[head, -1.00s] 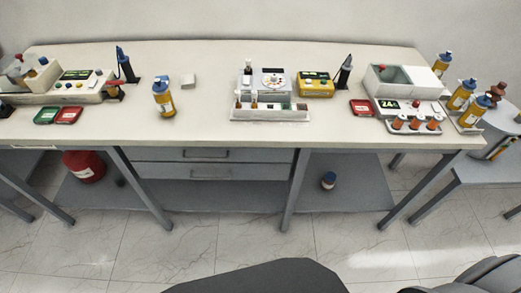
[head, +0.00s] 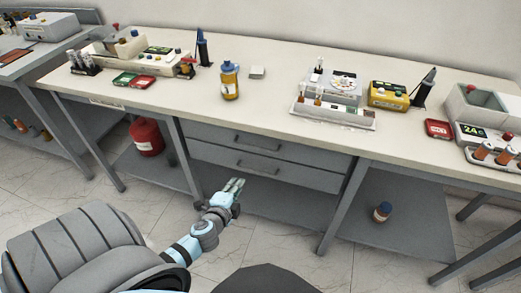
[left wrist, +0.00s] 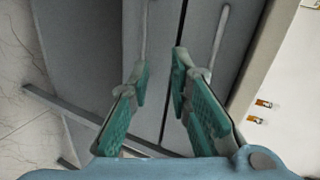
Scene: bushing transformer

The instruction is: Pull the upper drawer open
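The grey upper drawer (head: 290,149) is shut under the white tabletop, with a bar handle (head: 250,139) on its front. The lower drawer (head: 300,178) is shut beneath it and has its own handle (head: 258,171). My left gripper (head: 236,183) is open and empty in front of the drawers, lower than the upper handle. In the left wrist view its teal-padded fingers (left wrist: 160,75) are apart. There the upper handle (left wrist: 219,38) lies to the right of the fingers and the lower handle (left wrist: 146,28) lies beyond the left fingertip. My right gripper is out of view.
The tabletop (head: 190,95) holds a yellow bottle (head: 230,82), a tube rack and instruments. A table leg (head: 188,160) stands left of the drawers and another (head: 342,205) right of them. A red container (head: 147,136) sits on the lower shelf.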

